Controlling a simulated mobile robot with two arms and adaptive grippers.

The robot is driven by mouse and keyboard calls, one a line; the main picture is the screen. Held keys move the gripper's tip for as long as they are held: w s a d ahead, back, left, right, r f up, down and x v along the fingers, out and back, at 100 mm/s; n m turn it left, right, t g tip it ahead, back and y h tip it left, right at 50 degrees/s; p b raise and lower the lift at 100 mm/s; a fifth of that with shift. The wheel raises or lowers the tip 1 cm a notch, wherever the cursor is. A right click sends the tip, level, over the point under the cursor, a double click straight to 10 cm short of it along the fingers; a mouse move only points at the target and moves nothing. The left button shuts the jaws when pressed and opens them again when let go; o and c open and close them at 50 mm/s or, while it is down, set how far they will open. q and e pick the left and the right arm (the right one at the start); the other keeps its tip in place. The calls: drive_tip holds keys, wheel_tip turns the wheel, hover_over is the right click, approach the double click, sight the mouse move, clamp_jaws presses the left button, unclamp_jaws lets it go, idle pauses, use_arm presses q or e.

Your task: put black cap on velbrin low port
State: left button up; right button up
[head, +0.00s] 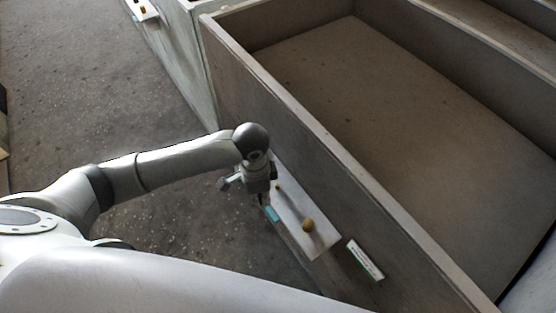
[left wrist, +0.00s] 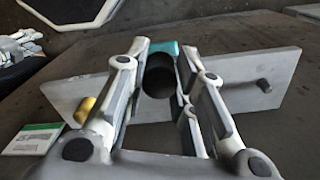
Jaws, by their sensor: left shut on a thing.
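My left gripper (head: 262,197) hangs close to a pale plate (head: 318,244) on the outer side wall of a large grey housing. In the left wrist view its fingers (left wrist: 164,58) are shut on a dark round piece, the black cap (left wrist: 158,80), in front of the middle of the plate. I cannot tell whether the cap touches the plate. A yellowish port (head: 308,225) stands out from the plate, with a smaller brownish port (head: 278,186) farther along. A teal tag (head: 271,214) is at the plate's edge. No name is readable. My right gripper is out of view.
A white and green label card (head: 365,260) is on the wall beside the plate. The open housing's rim (head: 345,165) rises beside my gripper. Another white plate with small parts (head: 143,10) is far back. Bare floor (head: 165,115) lies left of the housing.

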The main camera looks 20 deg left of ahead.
use_arm(q)
drive_tip(key=w+r+m+p, duration=0.2)
drive_tip(key=m, duration=0.2)
drive_tip(key=r+m+p, duration=0.2)
drive_tip(key=m+p, duration=0.3)
drive_tip(key=m, duration=0.6)
hover_over(277, 185)
drive_tip(key=shift+w+f, duration=0.1)
drive_tip(key=shift+f, duration=0.1)
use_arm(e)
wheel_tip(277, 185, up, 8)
use_arm(q)
wheel_tip(277, 185, down, 5)
drive_tip(key=b, duration=0.5)
drive_tip(key=shift+r+p, duration=0.3)
drive_tip(key=shift+p, duration=0.1)
drive_tip(key=shift+f, duration=0.1)
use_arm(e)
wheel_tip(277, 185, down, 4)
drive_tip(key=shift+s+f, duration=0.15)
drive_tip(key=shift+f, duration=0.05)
use_arm(q)
drive_tip(key=shift+f+b, duration=0.55)
drive_tip(key=shift+f, duration=0.2)
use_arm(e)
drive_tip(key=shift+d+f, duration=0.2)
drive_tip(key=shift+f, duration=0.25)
